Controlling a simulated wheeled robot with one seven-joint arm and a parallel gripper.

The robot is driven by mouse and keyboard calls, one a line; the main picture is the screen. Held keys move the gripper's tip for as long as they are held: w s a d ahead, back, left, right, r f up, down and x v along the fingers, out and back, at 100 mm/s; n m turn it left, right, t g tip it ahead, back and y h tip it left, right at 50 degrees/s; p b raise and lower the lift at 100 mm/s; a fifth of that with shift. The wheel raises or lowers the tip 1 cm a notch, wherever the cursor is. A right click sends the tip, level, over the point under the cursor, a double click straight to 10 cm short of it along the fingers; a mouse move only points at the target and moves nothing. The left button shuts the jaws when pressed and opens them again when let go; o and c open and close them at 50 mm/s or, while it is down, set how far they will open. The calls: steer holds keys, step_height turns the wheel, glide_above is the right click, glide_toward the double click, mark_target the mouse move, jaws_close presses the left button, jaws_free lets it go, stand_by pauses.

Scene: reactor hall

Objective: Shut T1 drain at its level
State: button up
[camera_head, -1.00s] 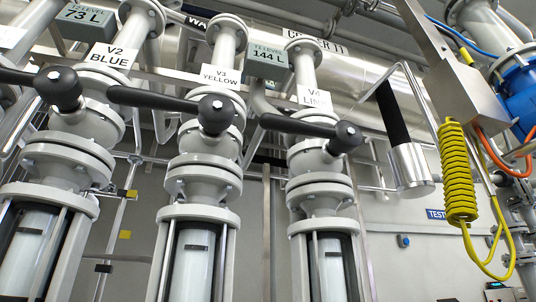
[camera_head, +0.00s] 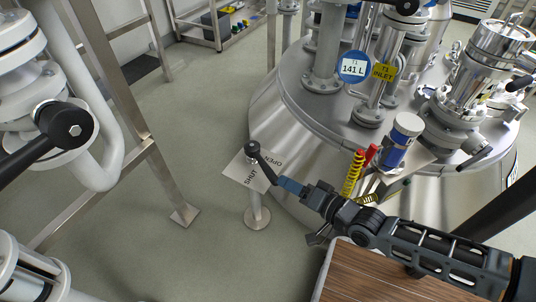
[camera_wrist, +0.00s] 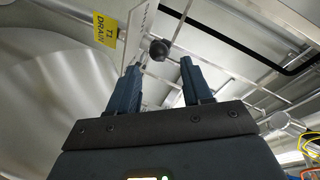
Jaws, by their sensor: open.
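The drain handle (camera_head: 262,163) is a black lever in the head view, set over a white plate (camera_head: 237,170) marked SHUT and OPEN. The lever slants down to the right, across the plate between the two words. The round blue T1 sign (camera_head: 354,67) on the tank (camera_head: 290,130) reads 141 L. My gripper (camera_head: 284,184) is at the lever's lower right end. In the wrist view its two fingers are apart, with a black ball knob (camera_wrist: 158,50) showing between and beyond the tips. I cannot tell whether they touch it. A yellow T1 DRAIN tag (camera_wrist: 105,30) shows at upper left.
A thin post on a round foot (camera_head: 257,219) stands below the plate. A wooden-topped surface (camera_head: 370,278) lies under my arm. Pipework and a metal frame (camera_head: 150,150) stand at left. A low rack (camera_head: 225,30) is at the back. Open floor lies between.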

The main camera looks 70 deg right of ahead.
mark_target(270, 174)
steer(key=b+x, duration=0.2)
steer(key=x, duration=0.5)
steer(key=shift+w, duration=0.35)
jaws_close()
stand_by(0.3)
